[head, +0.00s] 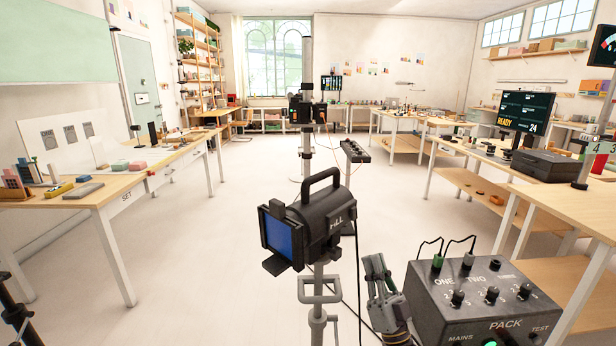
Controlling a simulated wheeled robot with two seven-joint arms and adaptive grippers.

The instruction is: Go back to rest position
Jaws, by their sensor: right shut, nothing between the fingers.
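My right gripper (376,268) shows at the lower middle of the head view, pointing up, with its fingers together and nothing between them. It is between the black lamp on a stand (318,228) to its left and the dark power pack (480,305) to its right. It looks close to the pack's left side; I cannot tell whether they touch. My left gripper is not in view.
A table (95,198) with blocks and small props stands at the left. A workbench (590,215) with a black case (546,166) and a screen (526,111) is at the right. Another lamp stand (307,140) is farther back. Open floor (225,235) lies left of the near lamp.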

